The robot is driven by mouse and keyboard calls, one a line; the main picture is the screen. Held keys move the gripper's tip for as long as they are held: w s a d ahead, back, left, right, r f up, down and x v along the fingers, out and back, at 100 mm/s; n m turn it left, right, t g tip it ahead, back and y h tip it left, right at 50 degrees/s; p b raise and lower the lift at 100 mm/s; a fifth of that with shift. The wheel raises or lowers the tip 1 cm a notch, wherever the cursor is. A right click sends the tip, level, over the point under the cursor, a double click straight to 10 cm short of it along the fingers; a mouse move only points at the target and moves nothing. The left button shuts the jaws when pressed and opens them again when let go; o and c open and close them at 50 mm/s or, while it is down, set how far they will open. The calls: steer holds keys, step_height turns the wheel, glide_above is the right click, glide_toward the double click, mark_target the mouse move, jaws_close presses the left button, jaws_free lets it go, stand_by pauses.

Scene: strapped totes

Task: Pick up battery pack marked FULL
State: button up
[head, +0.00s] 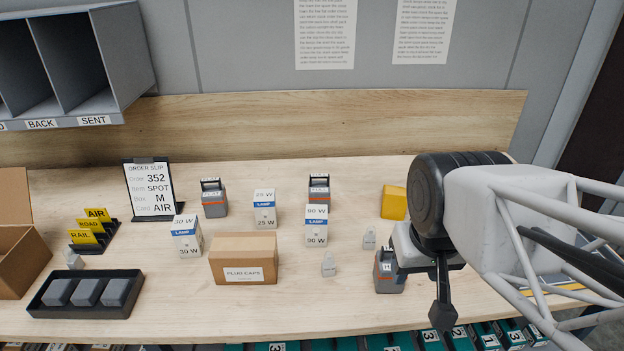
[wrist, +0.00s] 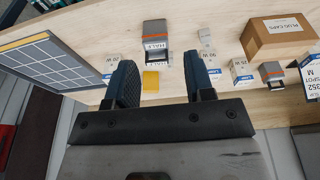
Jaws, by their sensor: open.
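The battery pack marked FULL (head: 319,190) is a grey block with an orange band and dark top. It stands upright towards the back of the table, behind a lamp box. In the wrist view I cannot make it out; a finger may hide it. A similar pack marked FLAT (head: 214,198) stands to its left. Another, marked HALF (head: 389,271), stands at the front right; it shows in the wrist view (wrist: 155,35). My gripper (wrist: 160,62) is open and empty, above the table's right part, away from the FULL pack.
White lamp boxes (head: 316,226) (head: 264,209) (head: 187,237) stand around the packs. A PLUG CAPS box (head: 244,259) stands front centre. A yellow block (head: 393,203) is right of the FULL pack. An order slip stand (head: 150,188) and black tray (head: 85,296) are left.

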stand_by(0.3)
steer(key=m+g+y, duration=0.2)
steer(key=m+y, duration=1.2)
steer(key=m, duration=0.4)
glide_toward(326, 175)
steer(key=x, duration=0.4)
steer(key=shift+a, duration=0.15)
steer(key=shift+x, duration=1.3)
steer(key=shift+x, duration=2.6)
